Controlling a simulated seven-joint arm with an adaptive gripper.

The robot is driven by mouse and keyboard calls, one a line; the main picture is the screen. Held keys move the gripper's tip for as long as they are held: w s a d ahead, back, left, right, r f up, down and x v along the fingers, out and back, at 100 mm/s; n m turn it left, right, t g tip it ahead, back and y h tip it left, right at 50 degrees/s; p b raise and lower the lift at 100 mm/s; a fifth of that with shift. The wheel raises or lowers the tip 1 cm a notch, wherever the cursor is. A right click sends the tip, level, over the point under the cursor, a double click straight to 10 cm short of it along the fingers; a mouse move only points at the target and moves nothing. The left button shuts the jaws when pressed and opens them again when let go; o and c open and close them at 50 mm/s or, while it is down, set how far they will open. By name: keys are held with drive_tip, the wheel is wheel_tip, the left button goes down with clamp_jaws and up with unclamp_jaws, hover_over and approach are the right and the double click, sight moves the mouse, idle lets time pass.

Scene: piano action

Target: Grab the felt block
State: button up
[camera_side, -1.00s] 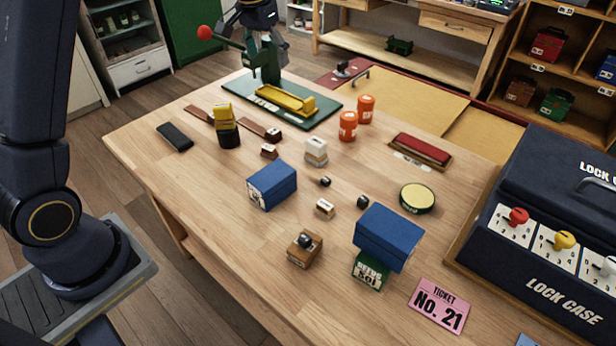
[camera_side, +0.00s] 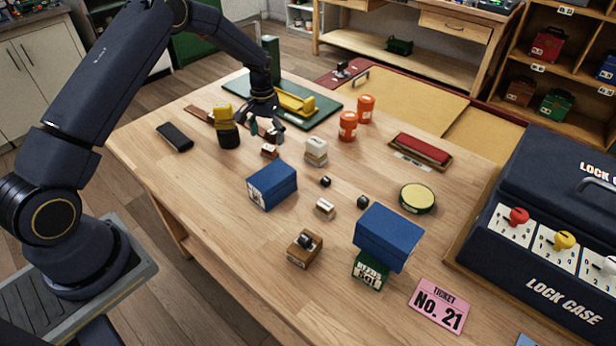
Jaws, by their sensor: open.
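My gripper (camera_side: 266,130) is open, fingers pointing down, over the back left of the wooden table. It is close above a small brown block with a pale top (camera_side: 269,151), and it hides part of a brown strip behind. No label marks the felt block, so I cannot tell which piece it is. A white and grey block (camera_side: 316,152) stands just right of the gripper. A red padded bar (camera_side: 423,148) lies in a wooden holder farther right. Nothing shows between the fingers.
A yellow and black piece (camera_side: 226,132) stands close left of the gripper. A green base with a yellow tray (camera_side: 297,103) lies behind it. Orange canisters (camera_side: 348,126) stand to the right. Blue boxes (camera_side: 272,186) (camera_side: 388,236) are nearer. The front left tabletop is clear.

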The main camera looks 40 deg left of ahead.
sight(268, 147)
wheel_tip(268, 147, down, 5)
drive_tip(key=shift+f, duration=0.2)
drive_tip(key=c, duration=1.1)
drive_tip(key=shift+r, duration=0.15)
